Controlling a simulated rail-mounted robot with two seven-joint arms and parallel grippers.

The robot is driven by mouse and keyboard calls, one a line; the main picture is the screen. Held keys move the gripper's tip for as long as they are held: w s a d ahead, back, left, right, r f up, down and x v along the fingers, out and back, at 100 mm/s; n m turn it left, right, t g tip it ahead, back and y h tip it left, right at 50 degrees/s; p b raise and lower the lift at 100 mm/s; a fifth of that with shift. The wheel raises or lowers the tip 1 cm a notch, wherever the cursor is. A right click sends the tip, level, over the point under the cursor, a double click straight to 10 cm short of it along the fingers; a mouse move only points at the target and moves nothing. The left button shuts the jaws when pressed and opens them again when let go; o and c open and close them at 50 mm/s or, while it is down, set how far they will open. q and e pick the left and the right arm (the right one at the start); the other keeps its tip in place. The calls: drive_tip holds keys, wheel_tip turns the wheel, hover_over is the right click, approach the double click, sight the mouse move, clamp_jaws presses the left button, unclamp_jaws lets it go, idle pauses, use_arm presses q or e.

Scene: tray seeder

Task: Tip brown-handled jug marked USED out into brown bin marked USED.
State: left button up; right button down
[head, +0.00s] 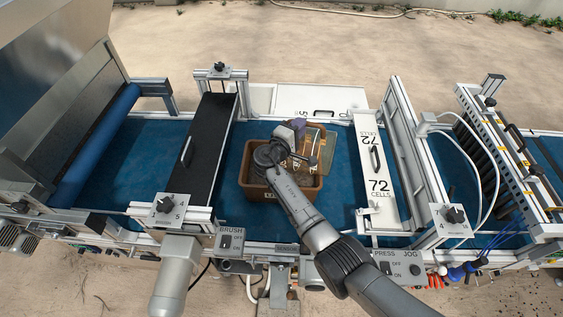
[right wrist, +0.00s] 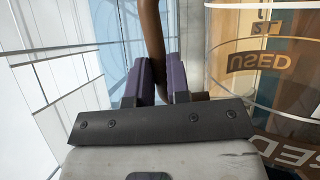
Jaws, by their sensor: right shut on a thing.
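The brown bin (head: 246,180) stands on the blue belt in the middle of the head view. My right arm crosses in front of it and hides part of it. The clear jug (head: 318,147) is over the back right part of the bin. My right gripper (head: 297,128) is shut on its brown handle (right wrist: 152,35); the purple fingers (right wrist: 160,82) pinch it in the right wrist view. My left gripper is out of view.
A black brush cover (head: 207,150) spans the belt to the left. A white plate marked 72 CELLS (head: 378,185) spans it to the right. A white panel (head: 320,98) lies behind the bin. A front rail with switch boxes (head: 230,241) runs nearer me. Belt beside the bin is clear.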

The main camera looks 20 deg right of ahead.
sight(315, 141)
drive_tip(key=s+d+m+p, duration=0.1)
drive_tip(key=d, duration=0.1)
drive_tip(key=s+d+f+m+p, duration=0.1)
drive_tip(key=s+d+p, duration=0.1)
drive_tip(key=shift+s+d+f+m+g+y, duration=0.2)
drive_tip(key=shift+m+g+y, duration=0.1)
drive_tip(key=shift+m+y, duration=0.1)
drive_tip(key=shift+m, duration=0.8)
drive_tip(key=s+d+p, duration=0.1)
drive_tip(key=p, duration=0.2)
drive_tip(key=s+d+r+p, duration=0.1)
drive_tip(key=s+d+p, duration=0.1)
drive_tip(key=p, duration=0.1)
drive_tip(key=shift+d+r, duration=0.2)
drive_tip(key=shift+d, duration=0.1)
use_arm(q)
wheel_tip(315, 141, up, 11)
drive_tip(key=p, duration=0.1)
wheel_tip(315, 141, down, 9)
drive_tip(key=b, duration=0.8)
drive_tip(key=shift+b, duration=0.4)
use_arm(e)
drive_tip(key=s+d+f+m+t+y, duration=0.1)
drive_tip(key=s+d+f+m+y, duration=0.4)
drive_tip(key=s+d+f+m, duration=0.4)
drive_tip(key=shift+d+f+m+t, duration=0.3)
drive_tip(key=shift+d+f+m, duration=0.8)
drive_tip(key=shift+d+f, duration=0.15)
drive_tip(key=shift+w, duration=0.1)
